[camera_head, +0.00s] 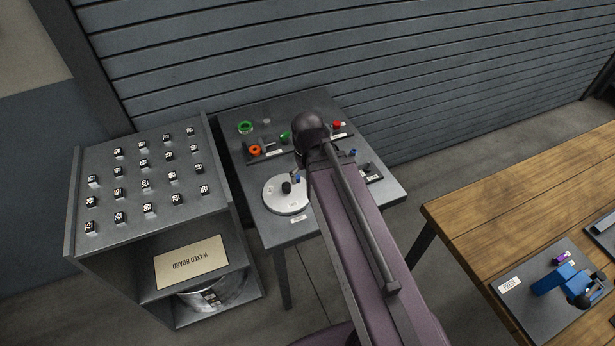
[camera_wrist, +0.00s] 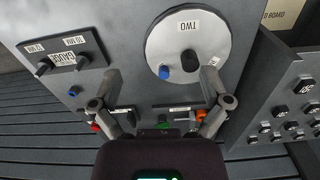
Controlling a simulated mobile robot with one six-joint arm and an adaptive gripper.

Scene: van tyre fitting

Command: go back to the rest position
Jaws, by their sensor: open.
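My gripper (camera_wrist: 162,88) is open in the wrist view, its two fingers spread wide with nothing between them. It hangs over the grey table (camera_wrist: 125,70), with the round silver disc labelled TWO (camera_wrist: 190,42) beyond and between the fingertips. In the head view my purple arm reaches across the table and hides most of the gripper and part of the table top. The silver disc also shows there (camera_head: 285,205), left of my arm. I cannot tell the exact height of the fingers above the table.
A grey cabinet (camera_head: 150,235) with several small labelled black cubes stands left of the table, a waxed board (camera_head: 192,262) on its shelf. Colored parts and a gauge plate (camera_wrist: 65,55) lie on the table. A wooden bench (camera_head: 480,215) with a blue press (camera_head: 560,280) stands right. A slatted wall stands behind.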

